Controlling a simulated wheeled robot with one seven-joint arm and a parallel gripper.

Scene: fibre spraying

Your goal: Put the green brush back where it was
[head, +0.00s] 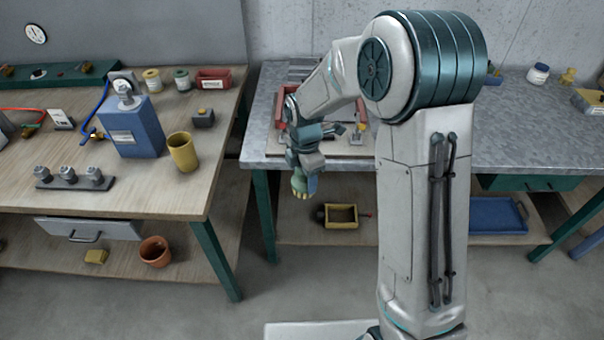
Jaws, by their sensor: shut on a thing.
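The green brush (298,182) is in my gripper (305,176), with its yellowish lower end pointing down. My gripper is shut on it and hangs just in front of the front edge of the grey metal-topped table (520,130). The brush is in the air over the gap before that table and touches no surface that I can see. The fingers hide part of the brush.
A wooden bench (160,195) on the left bears a blue canister (132,130), a yellow cup (183,152) and a rack of metal pieces (72,181). A yellow box (341,216) sits on the lower shelf. My arm hides part of the metal table.

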